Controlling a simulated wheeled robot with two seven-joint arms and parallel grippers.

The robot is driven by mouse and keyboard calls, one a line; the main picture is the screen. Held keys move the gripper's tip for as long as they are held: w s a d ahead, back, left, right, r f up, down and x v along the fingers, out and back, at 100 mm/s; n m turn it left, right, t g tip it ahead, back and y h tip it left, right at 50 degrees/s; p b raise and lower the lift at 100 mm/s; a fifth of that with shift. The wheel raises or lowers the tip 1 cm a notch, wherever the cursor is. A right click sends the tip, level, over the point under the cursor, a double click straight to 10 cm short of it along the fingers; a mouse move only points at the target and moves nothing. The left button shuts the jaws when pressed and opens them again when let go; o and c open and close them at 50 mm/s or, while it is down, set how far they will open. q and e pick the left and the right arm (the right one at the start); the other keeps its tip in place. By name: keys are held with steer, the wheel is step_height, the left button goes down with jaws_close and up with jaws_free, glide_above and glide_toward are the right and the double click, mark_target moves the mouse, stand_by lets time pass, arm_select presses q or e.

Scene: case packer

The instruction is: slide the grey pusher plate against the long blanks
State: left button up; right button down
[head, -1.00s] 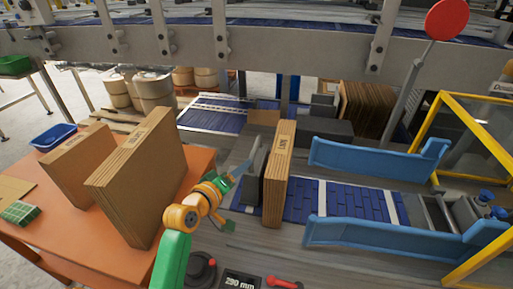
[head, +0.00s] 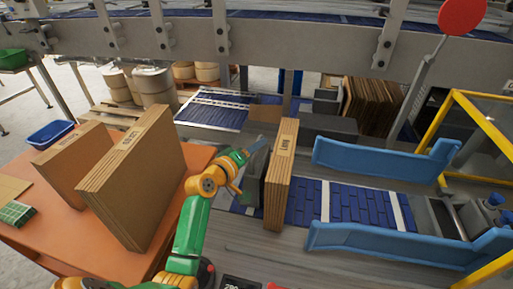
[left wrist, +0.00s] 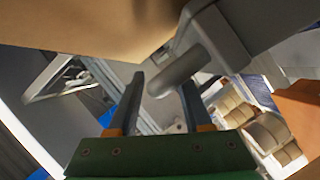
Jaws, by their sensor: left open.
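A stack of brown long blanks (head: 281,180) stands upright on the blue belt. The grey pusher plate (head: 252,187) stands just left of it, partly hidden behind my left gripper; I cannot tell whether plate and blanks touch. My left gripper (head: 247,167) is open at the plate's left side. In the left wrist view, a grey rounded handle (left wrist: 178,70) lies at the mouth between the two spread fingers (left wrist: 160,103), with no clear grip on it. A brown board face (left wrist: 85,22) fills the top of that view. My right gripper does not show.
Blue side guides (head: 385,157) flank the belt right of the blanks. More brown blanks (head: 133,175) stand on the orange table (head: 200,160) at left. A yellow frame (head: 487,125) bounds the right. A red disc (head: 462,16) stands on a post.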

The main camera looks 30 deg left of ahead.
arm_select(q)
steer(key=shift+w+f, duration=0.15)
steer(key=shift+w, duration=0.25)
steer(key=shift+s, duration=0.1)
jaws_close()
stand_by(1.1)
